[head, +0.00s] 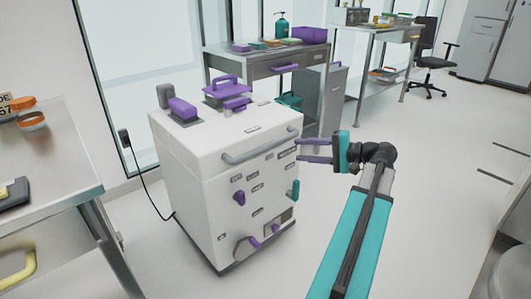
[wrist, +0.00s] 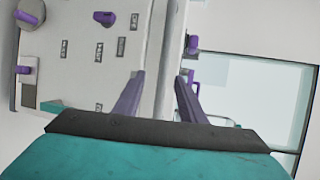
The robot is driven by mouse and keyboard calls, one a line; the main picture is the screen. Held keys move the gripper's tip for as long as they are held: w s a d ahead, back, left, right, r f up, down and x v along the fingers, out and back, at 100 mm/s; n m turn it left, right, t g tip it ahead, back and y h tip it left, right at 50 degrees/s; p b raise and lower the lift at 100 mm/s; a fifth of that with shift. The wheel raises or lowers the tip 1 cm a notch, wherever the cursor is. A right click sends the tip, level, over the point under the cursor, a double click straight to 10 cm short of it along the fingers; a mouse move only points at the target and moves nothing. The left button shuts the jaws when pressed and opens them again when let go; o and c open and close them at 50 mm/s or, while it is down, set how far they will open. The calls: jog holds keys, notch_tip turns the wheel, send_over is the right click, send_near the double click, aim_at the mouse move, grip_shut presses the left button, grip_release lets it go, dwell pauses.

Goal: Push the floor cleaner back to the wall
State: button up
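A boxy white machine (head: 220,185) with purple and teal knobs, which I take for the floor cleaner, stands in the middle of the head view. A grey bar handle (head: 262,148) runs along its upper front. A cord hangs at its left. My gripper (head: 298,150) is at its right front corner, with purple fingers pointing left. In the wrist view, my open fingers (wrist: 158,90) lie either side of a pale strip, the handle or upper edge. I cannot tell whether they touch it. The machine's labelled front (wrist: 85,55) fills the left of that view.
A metal table (head: 50,170) stands close on the left. A glass-panelled wall (head: 135,80) is behind the machine. A bench (head: 265,58) with bottles and boxes and a grey bin (head: 333,95) stand behind right. Open floor (head: 430,150) lies to the right.

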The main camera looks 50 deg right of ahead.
aim_at(275, 145)
jog(key=shift+s+d+r, duration=0.4)
jog(key=shift+s+r, duration=0.1)
jog(key=shift+w+a, duration=0.1)
jog(key=shift+w, duration=0.1)
jog(key=shift+b+x, duration=2.2)
jog(key=shift+x, duration=4.6)
jog(key=shift+r, duration=0.15)
